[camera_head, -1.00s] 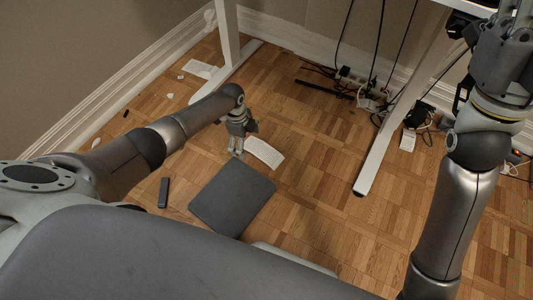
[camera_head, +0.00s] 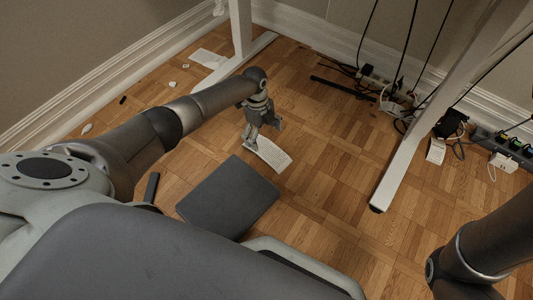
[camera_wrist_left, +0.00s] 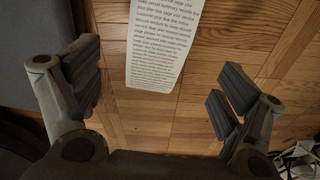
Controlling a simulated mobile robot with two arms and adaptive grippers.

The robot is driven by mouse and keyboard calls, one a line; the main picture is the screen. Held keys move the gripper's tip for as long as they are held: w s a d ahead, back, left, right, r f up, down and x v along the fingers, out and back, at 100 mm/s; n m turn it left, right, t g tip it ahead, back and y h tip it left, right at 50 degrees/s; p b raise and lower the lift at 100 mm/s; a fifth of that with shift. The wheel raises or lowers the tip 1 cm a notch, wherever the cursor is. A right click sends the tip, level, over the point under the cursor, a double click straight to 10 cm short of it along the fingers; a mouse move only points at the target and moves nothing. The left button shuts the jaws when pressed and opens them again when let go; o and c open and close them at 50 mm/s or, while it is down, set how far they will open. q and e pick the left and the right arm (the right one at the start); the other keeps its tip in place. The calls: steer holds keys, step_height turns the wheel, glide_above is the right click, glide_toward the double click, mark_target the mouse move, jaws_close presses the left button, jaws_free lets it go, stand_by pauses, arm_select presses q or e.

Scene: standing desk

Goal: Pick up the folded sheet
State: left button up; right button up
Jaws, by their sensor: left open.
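A white sheet (camera_head: 272,155) with printed lines lies on the wood floor, just below my left gripper (camera_head: 264,131) in the head view. In the left wrist view the sheet (camera_wrist_left: 163,42) runs in from the top edge, and its near end lies between the two fingers. I cannot tell how it is folded. My left gripper (camera_wrist_left: 160,82) is open and empty, pointing down at the floor. I cannot tell its exact height above the sheet. My right gripper is out of view; only part of that arm shows at the lower right.
A dark grey flat panel (camera_head: 228,196) lies near the sheet. A white desk leg (camera_head: 410,150) stands to the right, with cables and a power strip (camera_head: 375,82) behind. Other papers lie at the back left (camera_head: 208,58) and by the leg (camera_head: 436,151).

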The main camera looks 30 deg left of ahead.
mark_target(266, 150)
arm_select(q)
steer(key=shift+s+d+f+b, duration=0.1)
steer(key=shift+d+f+b, duration=0.1)
steer(key=shift+f+b, duration=0.75)
steer(key=shift+s+d+f+b, duration=0.15)
steer(key=shift+d+f+b, duration=0.1)
steer(key=shift+f+b, duration=0.7)
steer(key=shift+s+d+f+b, duration=0.1)
steer(key=shift+d+f+b, duration=0.1)
steer(key=shift+f+b, duration=0.75)
steer(key=shift+f+p, duration=0.2)
steer(key=shift+p, duration=0.15)
steer(key=c, duration=0.8)
